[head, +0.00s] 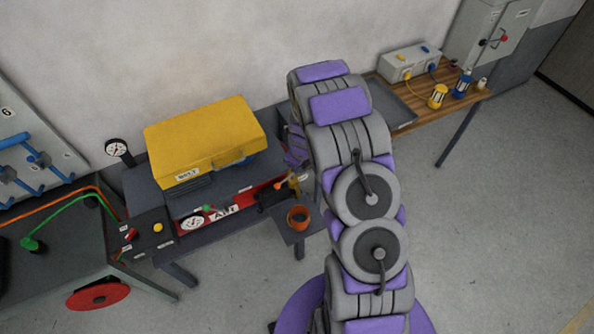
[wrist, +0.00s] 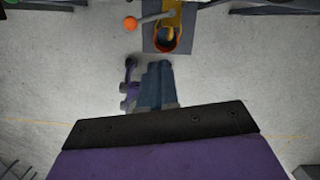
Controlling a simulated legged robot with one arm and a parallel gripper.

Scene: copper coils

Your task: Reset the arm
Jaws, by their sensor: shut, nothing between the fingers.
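My arm rises through the middle of the head view, its grey and purple links folded upward toward the wall. Its end is hidden behind the links there. In the wrist view my gripper (wrist: 160,66) shows as two blue-grey fingers side by side, shut and empty. They point over bare floor toward a copper-coloured ring or cup (wrist: 157,47) on a grey plate (wrist: 150,38), apart from it. The cup also shows in the head view (head: 298,224), left of my arm.
A bench with a yellow case (head: 205,135) and a red gauge panel (head: 245,203) stands left of my arm. A wooden table (head: 455,100) with a grey box (head: 409,63) and small yellow and blue items is at right. A red disc (head: 98,295) is lower left. Floor at right is clear.

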